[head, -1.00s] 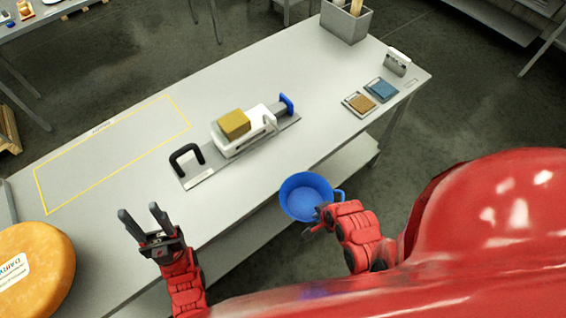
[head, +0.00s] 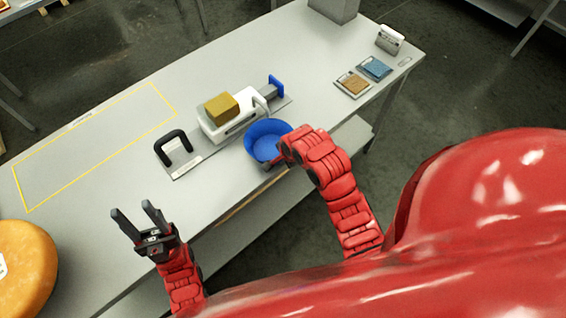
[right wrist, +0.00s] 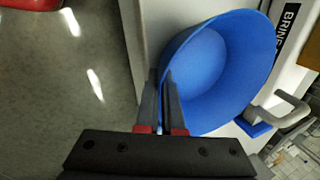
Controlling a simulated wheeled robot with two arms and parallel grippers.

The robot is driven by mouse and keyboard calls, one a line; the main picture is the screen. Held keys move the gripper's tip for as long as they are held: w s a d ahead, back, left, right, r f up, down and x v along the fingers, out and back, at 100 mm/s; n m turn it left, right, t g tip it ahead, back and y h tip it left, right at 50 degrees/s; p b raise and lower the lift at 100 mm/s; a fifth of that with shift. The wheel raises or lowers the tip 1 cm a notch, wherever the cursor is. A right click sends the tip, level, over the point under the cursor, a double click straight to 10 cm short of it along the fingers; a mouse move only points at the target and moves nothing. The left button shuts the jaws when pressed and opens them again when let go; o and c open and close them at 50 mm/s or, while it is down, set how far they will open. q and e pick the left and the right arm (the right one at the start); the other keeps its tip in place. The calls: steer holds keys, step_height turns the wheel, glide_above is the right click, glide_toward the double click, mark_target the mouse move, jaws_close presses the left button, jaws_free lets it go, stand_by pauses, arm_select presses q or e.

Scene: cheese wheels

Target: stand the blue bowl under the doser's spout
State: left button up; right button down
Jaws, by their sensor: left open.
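The blue bowl (head: 262,148) is upright at the table's front edge, just in front of the doser (head: 212,124). The doser is a white body with a mustard block on top and a curved white spout (head: 261,101) at its right end. The bowl looks beside the spout; I cannot tell its height over the table. My right gripper (right wrist: 160,95) is shut on the bowl's wall at the rim, one finger inside and one outside; in the head view my arm mostly hides it. My left gripper (head: 133,218) is open and empty over the front edge.
A black handle (head: 173,147) stands left of the doser on its base plate. A blue end piece (head: 276,86) stands at the right. Brown (head: 352,84) and blue (head: 374,68) pads lie further right. A cheese wheel (head: 25,268) is at lower left. The yellow-outlined area (head: 95,145) is clear.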

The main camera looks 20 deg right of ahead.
steer(key=shift+s+f, duration=0.2)
steer(key=shift+f, duration=0.1)
steer(key=c, duration=1.1)
jaws_free()
steer(key=shift+o, duration=0.2)
